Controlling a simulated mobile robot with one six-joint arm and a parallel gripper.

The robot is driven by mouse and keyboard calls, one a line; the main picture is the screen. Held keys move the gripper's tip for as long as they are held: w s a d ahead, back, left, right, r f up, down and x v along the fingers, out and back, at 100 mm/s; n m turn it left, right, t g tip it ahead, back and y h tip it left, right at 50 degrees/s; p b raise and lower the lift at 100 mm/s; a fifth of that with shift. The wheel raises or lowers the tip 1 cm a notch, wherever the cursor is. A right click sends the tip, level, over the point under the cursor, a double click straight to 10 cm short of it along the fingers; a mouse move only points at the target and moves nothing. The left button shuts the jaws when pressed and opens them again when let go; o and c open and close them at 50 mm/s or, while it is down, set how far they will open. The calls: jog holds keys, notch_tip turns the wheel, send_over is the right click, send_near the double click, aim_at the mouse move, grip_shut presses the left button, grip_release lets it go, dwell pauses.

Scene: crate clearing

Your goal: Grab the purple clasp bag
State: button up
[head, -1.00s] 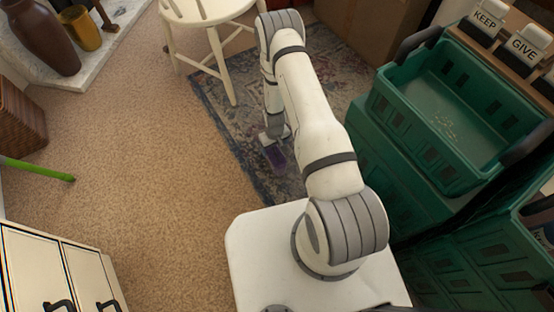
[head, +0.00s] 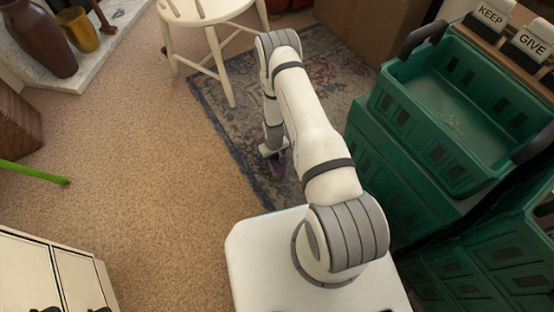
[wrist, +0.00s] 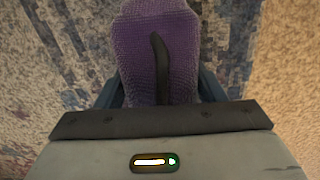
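The purple clasp bag (wrist: 180,50) fills the upper middle of the wrist view, a knitted-looking purple thing with a dark curved strip on it. My gripper (wrist: 160,90) has one dark blue finger on each side of the bag, spread about as wide as the bag. I cannot tell whether the fingers touch it. The near end of the bag is hidden behind the gripper body. In the head view my gripper (head: 272,152) is low over the patterned rug, and only a small purple part of the bag (head: 279,169) shows beside it.
The bag is over the patterned rug (head: 215,100). A cream stool (head: 222,60) stands behind. Green crates (head: 400,110) stack at the right, with KEEP (head: 490,15) and GIVE (head: 532,42) signs behind. Open carpet (head: 140,150) lies to the left.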

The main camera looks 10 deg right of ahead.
jog(key=c, duration=0.8)
